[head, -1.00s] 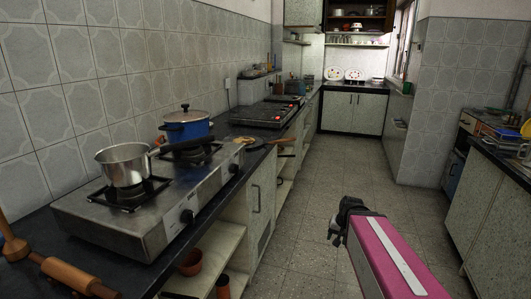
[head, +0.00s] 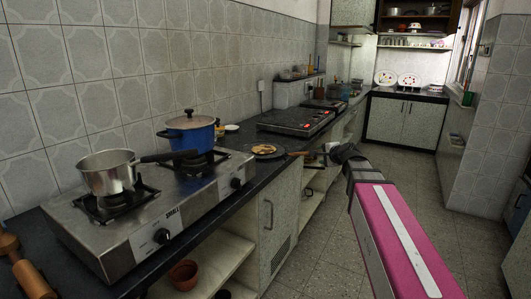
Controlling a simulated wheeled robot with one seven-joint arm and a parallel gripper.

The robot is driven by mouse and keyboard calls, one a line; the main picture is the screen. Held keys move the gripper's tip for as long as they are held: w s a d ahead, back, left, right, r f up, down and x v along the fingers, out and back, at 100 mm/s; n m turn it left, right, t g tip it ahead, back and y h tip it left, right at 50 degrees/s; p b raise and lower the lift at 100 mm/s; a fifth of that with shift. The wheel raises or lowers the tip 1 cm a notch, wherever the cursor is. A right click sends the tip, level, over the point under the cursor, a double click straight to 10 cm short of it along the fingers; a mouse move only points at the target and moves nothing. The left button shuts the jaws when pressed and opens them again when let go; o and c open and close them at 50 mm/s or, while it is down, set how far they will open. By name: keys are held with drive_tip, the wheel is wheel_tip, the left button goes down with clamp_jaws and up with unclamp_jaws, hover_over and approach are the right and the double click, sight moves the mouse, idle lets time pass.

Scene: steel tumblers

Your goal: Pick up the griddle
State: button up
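The griddle (head: 278,156) is a dark, flat, round pan on the black counter, just past the right end of the stove. Brown, flat food appears to lie on it, and its handle points right over the counter's front edge. My gripper (head: 335,150) is at the end of my pink arm, in front of the counter and to the right of the handle. It looks apart from the griddle, though the depth is hard to judge. The gripper is small and dark, and its fingers are not clear enough to tell open from shut.
A two-burner steel stove (head: 150,215) holds a steel saucepan (head: 107,172) and a blue lidded pot (head: 190,134). A black cooktop (head: 296,121) stands farther along the counter. Open shelves and cabinet doors (head: 280,215) lie below. The floor (head: 335,235) is clear.

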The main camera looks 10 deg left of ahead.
drive_tip(key=x, duration=0.8)
drive_tip(key=shift+w+a+r, duration=0.15)
drive_tip(key=shift+r, duration=0.15)
clamp_jaws()
idle(1.1)
